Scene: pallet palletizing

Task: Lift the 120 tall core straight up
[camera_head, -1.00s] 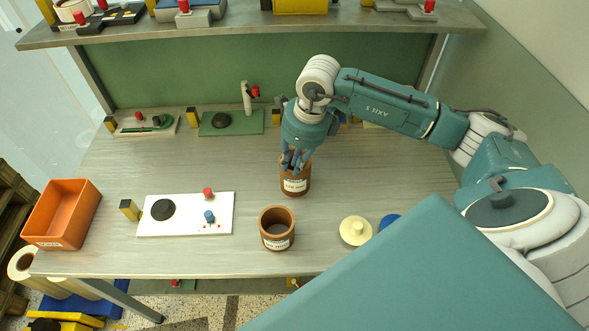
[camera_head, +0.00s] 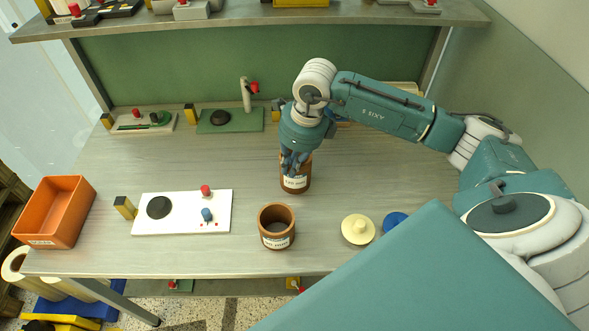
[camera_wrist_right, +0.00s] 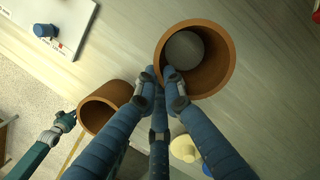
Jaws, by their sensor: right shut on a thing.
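The tall core (camera_head: 296,181) is a brown upright tube with a white label, near the middle of the table. I cannot tell whether its base touches the tabletop. My right gripper (camera_head: 294,168) reaches down from above and is shut on its rim, hiding part of the top. In the right wrist view the gripper's blue fingers (camera_wrist_right: 162,78) meet at the wall of the tall core (camera_wrist_right: 218,78), whose open mouth shows a grey round surface inside. My left gripper is not in view.
Another brown core (camera_head: 277,226) stands in front of the held one. A cream knobbed disc (camera_head: 357,229) and a blue disc (camera_head: 394,221) lie to its right. A white panel (camera_head: 182,225) and an orange bin (camera_head: 48,225) are at left. A shelf (camera_head: 250,21) crosses the back.

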